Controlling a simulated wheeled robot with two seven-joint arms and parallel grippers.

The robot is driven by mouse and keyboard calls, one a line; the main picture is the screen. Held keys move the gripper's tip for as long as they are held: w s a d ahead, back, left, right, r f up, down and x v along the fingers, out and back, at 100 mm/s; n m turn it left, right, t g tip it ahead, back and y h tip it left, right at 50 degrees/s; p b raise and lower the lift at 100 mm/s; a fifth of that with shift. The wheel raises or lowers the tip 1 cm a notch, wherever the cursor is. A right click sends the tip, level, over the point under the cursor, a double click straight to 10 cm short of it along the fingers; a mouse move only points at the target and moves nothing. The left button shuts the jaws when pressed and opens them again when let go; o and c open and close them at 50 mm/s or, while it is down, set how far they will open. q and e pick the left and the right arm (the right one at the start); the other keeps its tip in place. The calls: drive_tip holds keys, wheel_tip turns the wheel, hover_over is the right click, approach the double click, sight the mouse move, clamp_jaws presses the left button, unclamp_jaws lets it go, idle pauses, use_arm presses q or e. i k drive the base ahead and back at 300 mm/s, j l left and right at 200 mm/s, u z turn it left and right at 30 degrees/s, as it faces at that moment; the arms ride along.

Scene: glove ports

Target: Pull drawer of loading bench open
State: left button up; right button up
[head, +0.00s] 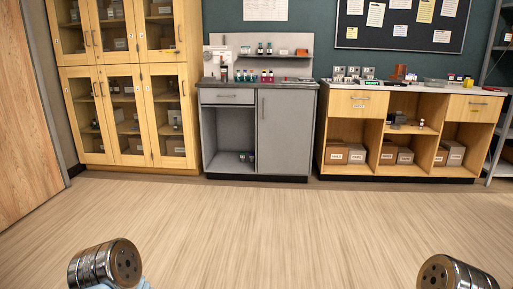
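A grey bench (259,136) with a dark top stands against the far wall. Its drawer (227,96), with a bar handle, is shut at the upper left. To its right stands a wooden bench (410,108) with a pale top and two shut drawers, one at the left (343,104) and one at the right (470,109). I cannot tell from the picture which one is the loading bench. Only metal links of my two arms show at the bottom corners. Neither of my grippers is in view, and both benches are well ahead of my arms.
A tall wooden cabinet (128,116) with glass doors stands left of the grey bench. A wooden door (25,120) is at the far left and a metal rack (500,135) at the far right. Bottles and small items stand on both benches. The wood floor (270,225) ahead is clear.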

sight(231, 92)
drive_tip(key=i, duration=2.45)
drive_tip(key=i+l+u, duration=0.1)
drive_tip(key=i, duration=1.1)
drive_tip(key=i+l, duration=0.15)
drive_tip(key=i, duration=1.05)
